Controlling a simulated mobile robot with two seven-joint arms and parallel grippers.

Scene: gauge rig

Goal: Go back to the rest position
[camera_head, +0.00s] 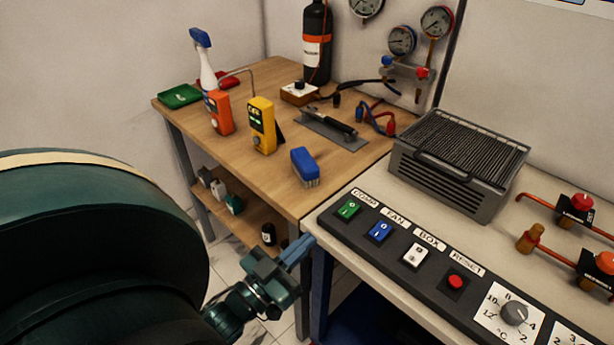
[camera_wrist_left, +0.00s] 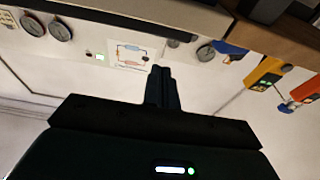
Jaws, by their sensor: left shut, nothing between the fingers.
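My left gripper (camera_head: 296,250) is in the lower middle of the head view, low beside the front corner where the wooden bench (camera_head: 285,193) meets the pale panel table (camera_head: 370,187). Its fingers are together and hold nothing. The left wrist view shows the shut fingers (camera_wrist_left: 160,82) from behind, with the room appearing upside down. A large dark part of my arm fills the lower left of the head view. My right gripper is not in view.
A control strip with switches (camera_head: 415,255) runs along the panel table's front. A ribbed grey unit (camera_head: 455,165) stands behind it. A blue brush (camera_head: 305,165), a yellow meter (camera_head: 262,126) and an orange meter (camera_head: 219,112) stand on the bench. Tiled floor shows below.

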